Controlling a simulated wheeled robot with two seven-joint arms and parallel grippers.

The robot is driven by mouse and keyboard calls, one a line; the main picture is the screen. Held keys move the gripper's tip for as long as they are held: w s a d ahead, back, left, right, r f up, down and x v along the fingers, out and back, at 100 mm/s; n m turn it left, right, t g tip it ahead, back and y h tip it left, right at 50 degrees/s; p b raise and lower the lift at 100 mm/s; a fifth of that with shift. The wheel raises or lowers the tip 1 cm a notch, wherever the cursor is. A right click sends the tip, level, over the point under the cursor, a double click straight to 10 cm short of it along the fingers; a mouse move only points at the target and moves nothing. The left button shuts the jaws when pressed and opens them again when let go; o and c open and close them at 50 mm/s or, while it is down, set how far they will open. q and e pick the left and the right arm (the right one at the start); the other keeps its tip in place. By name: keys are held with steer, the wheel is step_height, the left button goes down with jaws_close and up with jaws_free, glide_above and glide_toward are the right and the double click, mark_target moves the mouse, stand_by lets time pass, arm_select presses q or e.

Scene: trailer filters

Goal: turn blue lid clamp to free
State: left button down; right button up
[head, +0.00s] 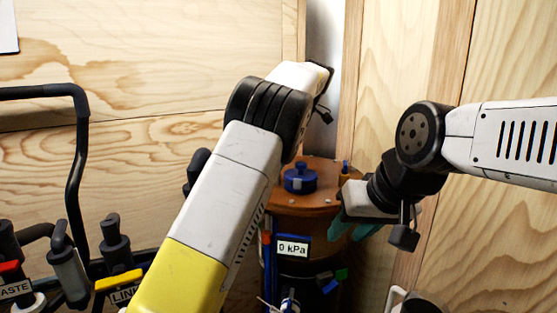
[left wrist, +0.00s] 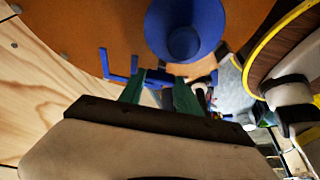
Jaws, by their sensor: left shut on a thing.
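The vessel's orange-brown lid (head: 315,200) has a blue knob (head: 300,178) on top; both also show in the left wrist view, lid (left wrist: 75,25) and knob (left wrist: 184,40). My left arm reaches up and over, hiding its gripper in the head view. In the left wrist view the green fingers of my left gripper (left wrist: 160,92) are at the lid's edge, shut on a blue clamp part (left wrist: 158,78); the grasp is partly hidden. A blue bar (left wrist: 120,66) stands beside the left finger. My right gripper (head: 356,230) has its teal fingers apart, beside the vessel's right side.
A 0 kPa display (head: 293,248) is on the vessel's front. A small blue piece (head: 345,166) stands at the lid's right rim. A black tube frame (head: 78,150) and labelled fittings (head: 118,285) stand at left. Wooden walls close in behind and to the right.

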arm_select(q)
steer(key=c, duration=0.8)
jaws_free()
steer(key=shift+c, duration=0.2)
steer(key=shift+r, duration=1.8)
steer(key=s+r, duration=0.1)
steer(key=s, duration=1.5)
steer(key=shift+a+r, duration=0.2)
steer(key=shift+a, duration=0.2)
